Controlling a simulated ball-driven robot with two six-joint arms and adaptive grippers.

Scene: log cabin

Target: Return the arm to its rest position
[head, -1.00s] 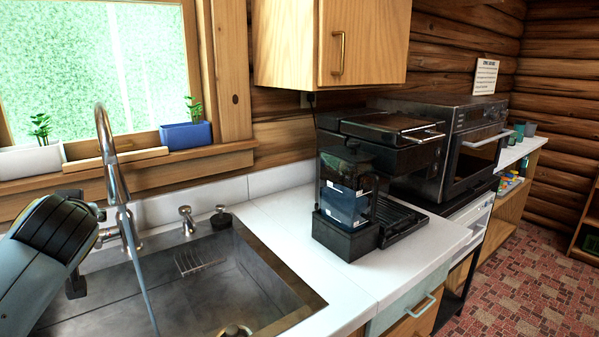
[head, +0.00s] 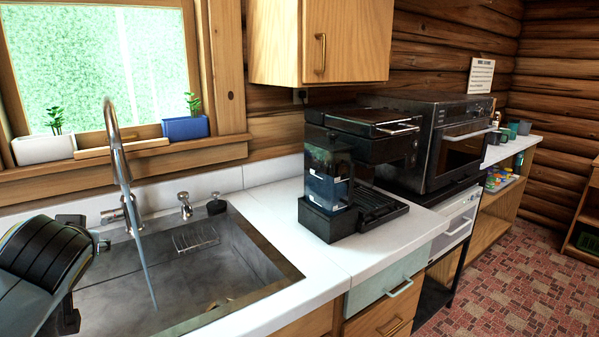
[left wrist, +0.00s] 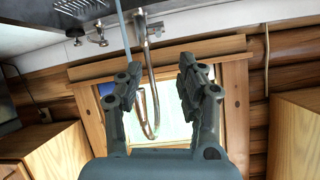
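My left arm comes in at the left edge of the head view, over the left end of the sink. Dark parts of my left gripper (head: 70,268) show past the wrist there, but most of it is hidden behind the wrist. In the left wrist view the two fingers of my left gripper (left wrist: 160,70) stand apart with nothing between them, so it is open and empty. The faucet and window show beyond the fingers, upside down. My right arm and gripper are in neither view.
A faucet (head: 117,150) with a thin stream stands over the sink (head: 255,290), close to my left arm. A coffee machine (head: 375,135) stands on the counter (head: 300,255), with an oven (head: 440,135) beyond. A wall cabinet (head: 320,40) hangs above. Red patterned floor (head: 520,280) is open at right.

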